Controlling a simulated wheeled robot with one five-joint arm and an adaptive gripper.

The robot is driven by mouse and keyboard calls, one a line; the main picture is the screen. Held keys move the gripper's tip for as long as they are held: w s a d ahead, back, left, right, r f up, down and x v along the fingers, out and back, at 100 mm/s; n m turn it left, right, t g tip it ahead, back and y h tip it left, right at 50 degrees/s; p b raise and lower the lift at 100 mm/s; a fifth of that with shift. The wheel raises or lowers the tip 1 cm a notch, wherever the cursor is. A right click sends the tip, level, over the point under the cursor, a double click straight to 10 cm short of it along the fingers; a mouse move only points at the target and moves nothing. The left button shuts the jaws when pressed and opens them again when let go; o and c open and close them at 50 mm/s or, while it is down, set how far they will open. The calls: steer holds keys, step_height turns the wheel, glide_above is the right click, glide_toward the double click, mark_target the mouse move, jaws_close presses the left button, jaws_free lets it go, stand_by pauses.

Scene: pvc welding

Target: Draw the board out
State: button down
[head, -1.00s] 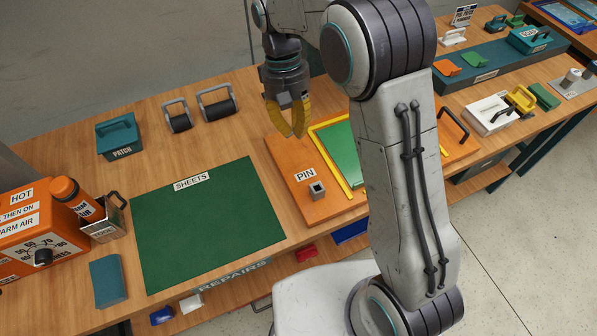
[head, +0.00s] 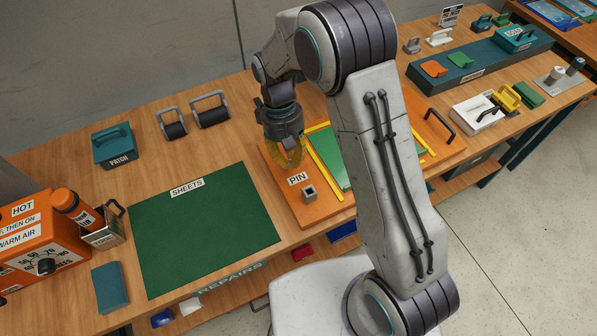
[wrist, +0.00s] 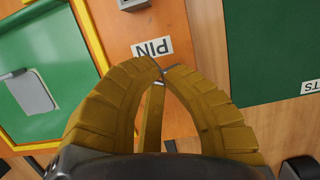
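The orange board (head: 325,210) lies on the bench behind my arm. It carries a PIN label (head: 298,179), a small grey square socket (head: 310,192) with a dark hole, and a yellow-edged green panel (head: 327,165). A black handle (head: 440,122) shows at its right end. My gripper (head: 291,164) is low over the board's left part, behind the PIN label. In the wrist view the yellow fingertips (wrist: 160,74) meet above the orange surface (wrist: 170,20), beside the PIN label. My arm hides the board's middle.
A green SHEETS mat (head: 200,235) lies to the left. A teal PATCH box (head: 115,148) and two black rollers (head: 211,112) stand behind it. The orange heater (head: 40,250) is far left. A white tray (head: 478,115) stands right of the board.

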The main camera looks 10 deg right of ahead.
mark_target(300, 190)
steer(key=shift+s+d+f+p, duration=0.15)
steer(key=shift+s+f+p, duration=0.3)
steer(key=shift+f+p, duration=0.4)
steer(key=shift+s+d+p, duration=0.25)
steer(key=shift+s+p, duration=0.4)
steer(key=shift+s+d+f, duration=0.1)
steer(key=shift+s+d, duration=0.05)
steer(key=shift+s, duration=0.4)
steer(key=shift+s+d+f, duration=0.1)
steer(key=shift+s+d, duration=0.05)
steer(key=shift+s, duration=0.35)
